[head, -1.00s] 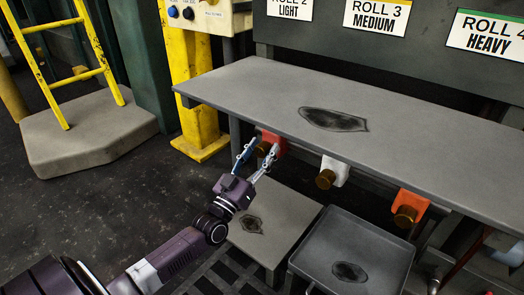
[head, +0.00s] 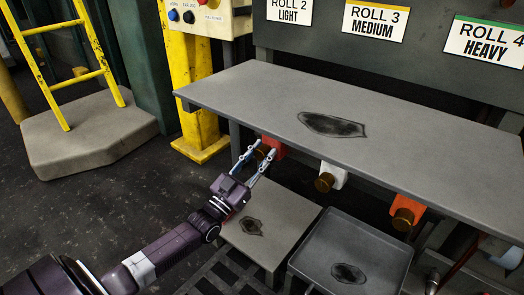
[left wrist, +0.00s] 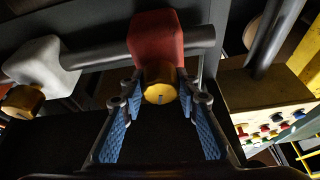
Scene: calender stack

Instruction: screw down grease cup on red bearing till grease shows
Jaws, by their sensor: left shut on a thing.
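The red bearing (head: 277,145) hangs under the front edge of the grey shelf, at the left end of a row of bearings. It shows at the top middle of the left wrist view (left wrist: 155,38). Its brass grease cup (left wrist: 159,93) faces the wrist camera; in the head view the fingers partly cover it. My left gripper (head: 264,150) reaches up from the lower left, its blue-padded fingers on both sides of the cup and shut on it. No grease can be made out at the bearing. My right gripper is in neither view.
A white bearing (head: 334,173) and an orange bearing (head: 408,207), each with a brass cup, hang to the right. The grey shelf (head: 240,90) overhangs them. A low stand (head: 285,205) and a dark tray (head: 385,230) are below. A yellow post (head: 200,130) stands left.

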